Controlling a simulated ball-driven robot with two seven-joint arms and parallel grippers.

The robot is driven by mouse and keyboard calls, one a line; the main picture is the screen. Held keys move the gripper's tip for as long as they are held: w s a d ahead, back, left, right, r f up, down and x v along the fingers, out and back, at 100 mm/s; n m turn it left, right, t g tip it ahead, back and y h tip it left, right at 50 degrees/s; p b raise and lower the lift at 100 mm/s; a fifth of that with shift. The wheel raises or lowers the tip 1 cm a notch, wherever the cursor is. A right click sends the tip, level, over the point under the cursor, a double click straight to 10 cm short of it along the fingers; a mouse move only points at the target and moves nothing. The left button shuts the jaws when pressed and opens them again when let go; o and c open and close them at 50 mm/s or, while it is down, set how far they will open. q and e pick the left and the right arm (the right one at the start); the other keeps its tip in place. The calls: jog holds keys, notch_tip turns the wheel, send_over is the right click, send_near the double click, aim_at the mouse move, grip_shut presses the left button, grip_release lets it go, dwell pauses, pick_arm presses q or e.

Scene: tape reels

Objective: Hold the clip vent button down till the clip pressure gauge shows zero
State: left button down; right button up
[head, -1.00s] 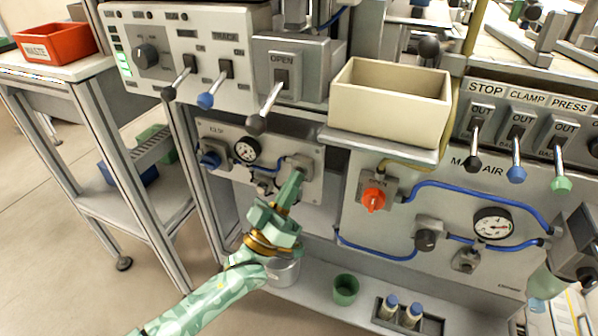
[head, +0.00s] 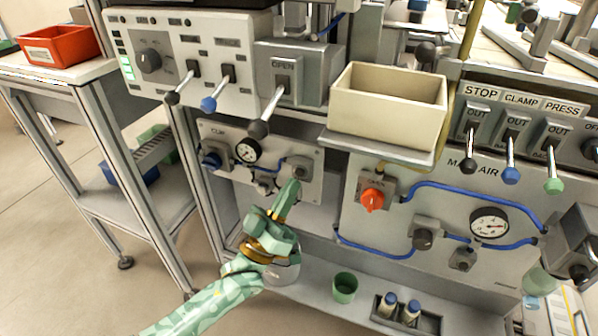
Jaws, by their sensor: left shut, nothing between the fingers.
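The small round clip pressure gauge (head: 248,150) has a white dial. Its needle is too small to read. A grey block at the panel's right carries the clip vent button (head: 299,171), which shows just above my left gripper. My left gripper (head: 293,184) is green, shut and empty. Its tips point up at the block from just below the button. They look apart from it, though the depth is hard to judge. My right gripper is not in view.
A beige bin (head: 388,108) juts out above and right of the clip panel. Levers (head: 261,127) hang above it. A main air panel with an orange knob (head: 372,199) and larger gauge (head: 489,224) is at right. A green cup (head: 345,287) stands on the lower shelf.

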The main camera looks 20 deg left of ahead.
pick_arm(q)
jog(key=s+p, duration=0.2)
jog(key=s, duration=0.2)
jog(key=shift+s+a, duration=0.1)
jog(key=shift+s, duration=0.2)
